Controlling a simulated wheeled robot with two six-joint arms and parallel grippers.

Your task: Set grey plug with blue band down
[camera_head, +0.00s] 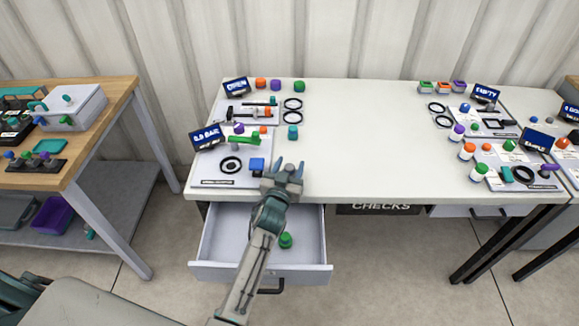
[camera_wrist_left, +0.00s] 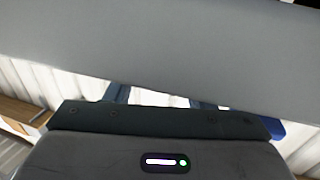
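My left gripper (camera_head: 286,170) is at the front edge of the white table, above the back of the open drawer. Its two fingers stand apart, and nothing shows between them. In the left wrist view its fingers (camera_wrist_left: 160,96) also show apart, with pale wall in the gap and a large grey surface across the top. A blue block (camera_head: 257,164) is just left of the gripper on the front left board (camera_head: 205,171). I cannot make out a grey plug with a blue band in either view. My right gripper is not in view.
The open drawer (camera_head: 215,248) holds a green piece (camera_head: 286,240). Small coloured parts, black rings (camera_head: 231,165) and signs (camera_head: 207,137) crowd the table's left and right ends. The middle of the white table (camera_head: 375,140) is clear. A wooden bench (camera_head: 110,95) stands at left.

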